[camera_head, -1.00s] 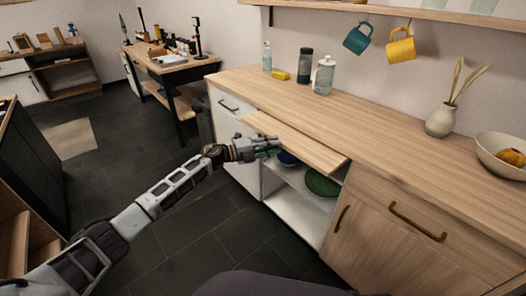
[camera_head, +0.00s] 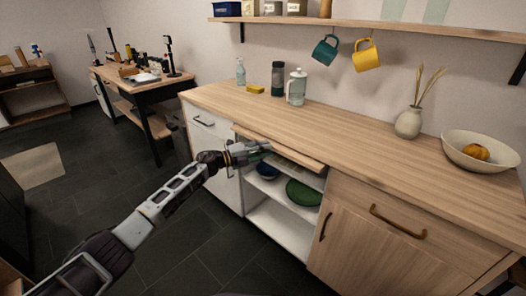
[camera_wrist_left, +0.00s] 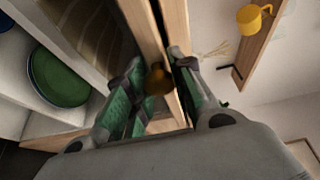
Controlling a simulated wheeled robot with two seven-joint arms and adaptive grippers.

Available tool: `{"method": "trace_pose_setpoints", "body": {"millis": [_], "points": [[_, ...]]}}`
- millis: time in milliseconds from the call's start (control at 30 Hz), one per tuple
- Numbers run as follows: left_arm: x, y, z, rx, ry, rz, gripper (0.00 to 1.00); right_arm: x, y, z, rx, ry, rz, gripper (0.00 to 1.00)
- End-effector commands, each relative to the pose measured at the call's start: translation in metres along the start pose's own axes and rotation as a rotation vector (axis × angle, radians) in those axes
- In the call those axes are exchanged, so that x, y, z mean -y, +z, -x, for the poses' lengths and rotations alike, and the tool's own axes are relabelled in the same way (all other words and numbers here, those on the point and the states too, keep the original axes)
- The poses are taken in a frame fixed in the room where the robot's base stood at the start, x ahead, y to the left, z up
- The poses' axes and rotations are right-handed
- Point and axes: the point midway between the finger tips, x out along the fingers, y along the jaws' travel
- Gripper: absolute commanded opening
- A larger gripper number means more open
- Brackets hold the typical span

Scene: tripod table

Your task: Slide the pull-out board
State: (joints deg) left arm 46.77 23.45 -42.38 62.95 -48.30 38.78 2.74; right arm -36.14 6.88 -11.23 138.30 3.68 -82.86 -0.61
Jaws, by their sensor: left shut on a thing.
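The pull-out board (camera_head: 302,159) is a pale wood panel just under the countertop. It now shows mostly as a thin front strip sticking out slightly above the open shelf bay. My left gripper (camera_head: 262,148) is at its front edge. In the left wrist view, the green-padded fingers (camera_wrist_left: 155,92) are shut on a round brass knob (camera_wrist_left: 158,79) on the board's front (camera_wrist_left: 146,32). The finger tips partly hide the knob's surroundings. My right gripper is not in view.
The countertop (camera_head: 330,125) carries a bottle, a yellow sponge, jars, a vase (camera_head: 408,122) and a fruit bowl (camera_head: 480,152). Below the board are a blue bowl (camera_head: 267,171) and green plate (camera_head: 303,193). Open dark floor lies in front.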

Motion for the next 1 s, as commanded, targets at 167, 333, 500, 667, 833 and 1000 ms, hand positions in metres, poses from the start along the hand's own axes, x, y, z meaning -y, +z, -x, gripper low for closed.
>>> {"method": "trace_pose_setpoints", "body": {"millis": [167, 333, 500, 667, 833, 1000], "points": [[-0.001, 0.0, 0.0, 0.0, 0.001, 0.001, 0.3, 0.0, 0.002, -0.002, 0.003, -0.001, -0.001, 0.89], [-0.001, 0.0, 0.0, 0.0, 0.001, 0.0, 0.47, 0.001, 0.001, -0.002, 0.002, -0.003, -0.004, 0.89], [0.0, 0.0, 0.0, 0.0, 0.0, 0.0, 0.47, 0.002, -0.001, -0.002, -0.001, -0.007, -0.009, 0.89], [0.0, 0.0, 0.001, 0.0, 0.0, 0.0, 0.47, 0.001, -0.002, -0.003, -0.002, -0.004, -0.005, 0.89], [-0.001, 0.0, 0.006, 0.001, 0.0, 0.0, 0.47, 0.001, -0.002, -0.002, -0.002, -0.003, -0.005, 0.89], [-0.001, 0.001, 0.018, 0.002, 0.0, 0.0, 0.47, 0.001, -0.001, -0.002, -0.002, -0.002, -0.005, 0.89]]}}
